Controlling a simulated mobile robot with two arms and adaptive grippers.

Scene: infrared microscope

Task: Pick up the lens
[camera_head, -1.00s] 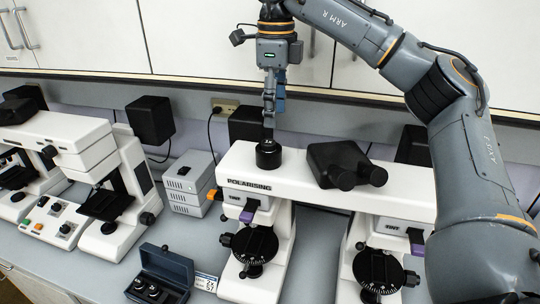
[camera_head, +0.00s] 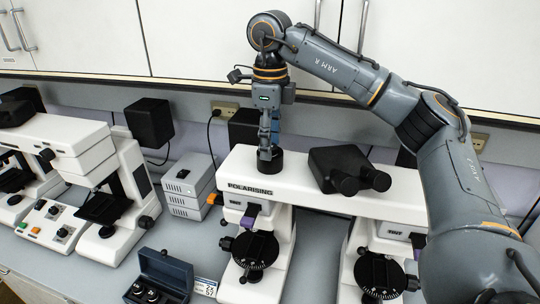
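A short black cylinder (camera_head: 274,163), which may be the lens, stands upright on the white top of the polarising microscope (camera_head: 235,176). My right gripper (camera_head: 266,153) points straight down at it. Its fingers overlap the cylinder's left and front side in this view. The fingers show edge-on, so I cannot tell whether they are open, shut or touching it. Other small round dark pieces (camera_head: 147,293) with bright rims, possibly lenses, sit in an open dark blue case (camera_head: 165,270) on the bench. My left gripper is not in view.
Black binocular eyepieces (camera_head: 347,172) stand close to the right of the cylinder. A stack of grey boxes (camera_head: 187,186) and another white microscope (camera_head: 70,142) are at the left. Wall cabinets (camera_head: 200,40) are behind my arm. Some bare bench shows around the case.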

